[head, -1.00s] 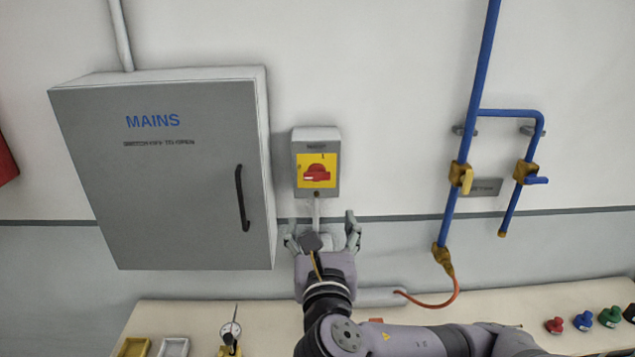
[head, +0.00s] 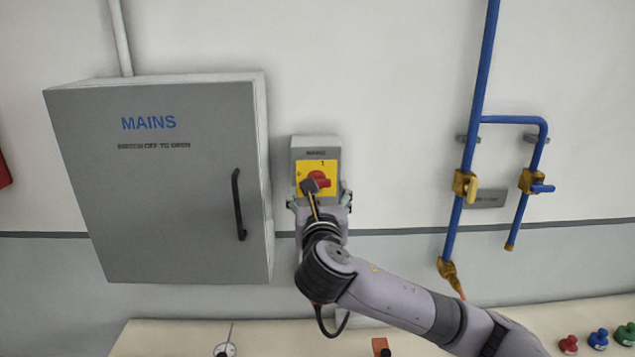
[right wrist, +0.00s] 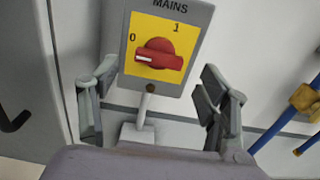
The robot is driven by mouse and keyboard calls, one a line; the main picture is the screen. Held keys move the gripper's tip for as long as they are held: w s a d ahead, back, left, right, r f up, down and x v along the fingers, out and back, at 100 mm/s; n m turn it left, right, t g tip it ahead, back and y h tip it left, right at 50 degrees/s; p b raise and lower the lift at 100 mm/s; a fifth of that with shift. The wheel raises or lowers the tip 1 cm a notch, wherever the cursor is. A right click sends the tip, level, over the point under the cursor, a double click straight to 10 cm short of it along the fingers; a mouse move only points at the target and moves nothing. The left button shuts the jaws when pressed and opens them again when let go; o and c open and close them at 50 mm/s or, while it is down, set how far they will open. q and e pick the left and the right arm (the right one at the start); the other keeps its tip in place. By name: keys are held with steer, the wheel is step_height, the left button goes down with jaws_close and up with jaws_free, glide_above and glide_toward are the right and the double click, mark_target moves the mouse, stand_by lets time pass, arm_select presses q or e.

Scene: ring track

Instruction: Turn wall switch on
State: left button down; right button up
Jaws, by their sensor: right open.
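The wall switch is a grey box (head: 316,146) with a yellow plate and a red rotary knob (head: 320,178), mounted to the right of the grey mains cabinet. In the right wrist view the red knob (right wrist: 158,54) lies crosswise, its white mark pointing left, below the 0; the 1 is at the upper right. My right gripper (head: 319,192) is open and empty in front of the switch. In the right wrist view its fingers (right wrist: 160,92) stand apart on either side of the lower box, short of the knob. My left gripper is not in view.
The mains cabinet (head: 165,200) with a black handle (head: 238,204) stands close left of the switch. Blue pipes (head: 482,75) with brass valves run down the wall at right. A bench (head: 260,337) below holds several coloured knobs at right.

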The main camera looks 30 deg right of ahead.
mark_target(317, 182)
steer(key=shift+p+x, duration=0.4)
steer(key=shift+x, duration=1.7)
steer(key=shift+a, duration=0.1)
steer(key=shift+c, duration=0.2)
steer(key=c, duration=1.1)
